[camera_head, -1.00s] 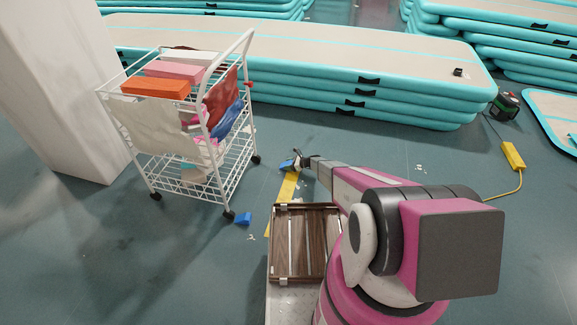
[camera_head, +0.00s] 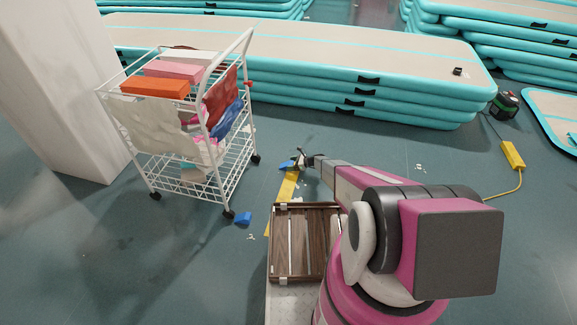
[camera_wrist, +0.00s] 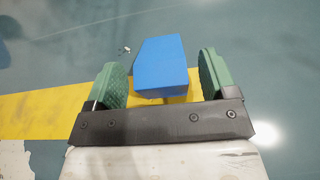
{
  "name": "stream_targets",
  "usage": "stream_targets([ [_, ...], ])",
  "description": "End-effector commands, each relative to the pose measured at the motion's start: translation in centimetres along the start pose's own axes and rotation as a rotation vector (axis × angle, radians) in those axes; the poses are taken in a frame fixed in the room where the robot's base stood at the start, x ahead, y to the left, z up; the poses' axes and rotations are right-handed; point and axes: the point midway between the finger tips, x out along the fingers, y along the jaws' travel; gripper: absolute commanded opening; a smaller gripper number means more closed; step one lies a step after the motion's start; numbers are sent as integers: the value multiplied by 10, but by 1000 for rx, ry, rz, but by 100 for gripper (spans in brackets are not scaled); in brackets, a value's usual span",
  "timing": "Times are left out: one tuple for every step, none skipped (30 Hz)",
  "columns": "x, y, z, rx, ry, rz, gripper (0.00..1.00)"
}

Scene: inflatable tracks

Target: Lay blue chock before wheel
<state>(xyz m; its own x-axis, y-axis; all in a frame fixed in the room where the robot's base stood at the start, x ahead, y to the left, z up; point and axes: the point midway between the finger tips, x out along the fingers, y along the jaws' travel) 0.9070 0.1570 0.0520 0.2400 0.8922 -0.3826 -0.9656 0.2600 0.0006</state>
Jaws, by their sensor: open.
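A blue chock (camera_head: 286,165) lies on the floor at the far end of the yellow floor strip. It also shows in the wrist view (camera_wrist: 161,66), between the two green finger pads of my gripper (camera_wrist: 161,80), with a gap on each side. My gripper (camera_head: 300,162) is open in the head view, close beside this chock. A second blue chock (camera_head: 243,218) lies on the floor by a front caster wheel (camera_head: 229,214) of the white wire cart (camera_head: 232,182). I cannot tell whether that chock touches the wheel.
The cart holds orange, pink and white blocks and hanging cloths. A white pillar (camera_head: 60,95) stands at left. Stacked teal inflatable tracks (camera_head: 300,62) lie behind. A yellow box (camera_head: 512,155) with a cable is at right.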

Motion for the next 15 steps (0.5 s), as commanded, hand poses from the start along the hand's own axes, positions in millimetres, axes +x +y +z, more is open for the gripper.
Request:
stream_targets([
  [-14,1,1,0,0,-2,78],
  [-20,1,1,0,0,-1,78],
  [-29,2,1,0,0,-1,78],
  [-35,2,1,0,0,-1,78],
  [-41,1,1,0,0,-2,78],
  [-49,1,1,0,0,-2,78],
  [-55,1,1,0,0,-2,78],
  [-60,1,1,0,0,-1,78],
  [-66,1,1,0,0,0,78],
  [-71,1,1,-1,0,0,78],
  [-75,1,0,-1,0,-1,78],
  [-80,0,0,-1,0,-1,78],
  [-82,0,0,-1,0,-1,78],
  [-85,0,0,-1,0,0,78],
  [-88,0,0,-1,0,0,78],
])
